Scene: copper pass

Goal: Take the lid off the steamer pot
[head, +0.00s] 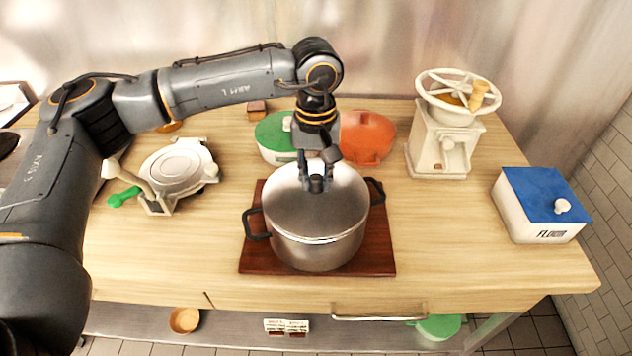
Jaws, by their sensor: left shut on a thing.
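The steamer pot (318,254) is a silver metal pot with black side handles. It stands on a dark red-brown board (377,262) at the middle of the counter. Its metal lid (300,215) sits on the rim, and I see no clear gap between them. My left gripper (316,186) points down from above at the lid's centre and is shut on the dark lid knob, which the fingers mostly hide. My right gripper is not in view.
Behind the pot are a green-lidded dish (272,135) and an orange pot (368,137). A white grinder (437,143) and a blue-lidded flour box (545,205) stand right. A pale press (178,170) is left. The counter right of the board is clear.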

